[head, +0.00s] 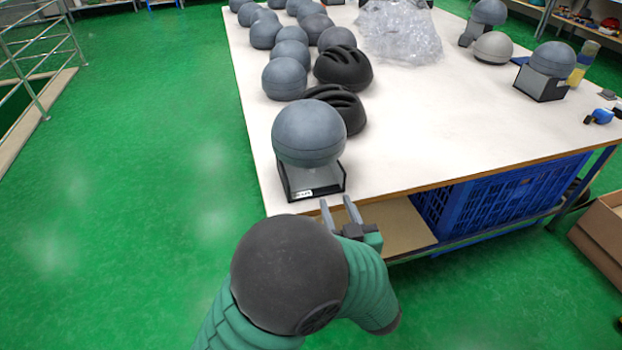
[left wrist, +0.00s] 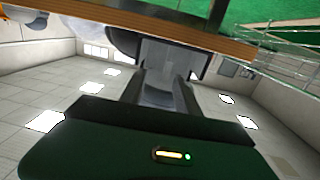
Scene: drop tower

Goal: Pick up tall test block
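No item shows plainly as a separate tall test block. The closest thing to my gripper is a grey rounded headform (head: 309,133) on a black-edged, box-like stand (head: 313,181) with a small white label, at the near left corner of the white table (head: 440,130). My left gripper (head: 340,208) is just off the table's front edge, near the stand and apart from it in the head view. Its two grey fingers are spread with nothing seen between them. The left wrist view shows the fingers (left wrist: 163,92) below the wooden table edge (left wrist: 170,32). My right gripper is not in view.
Black helmets (head: 343,67) and several grey headforms (head: 285,78) line the table's left side. Clear plastic wrap (head: 400,32) lies at the back. A blue crate (head: 500,200) sits under the table, and a cardboard box (head: 602,235) stands right. Green floor is free at left.

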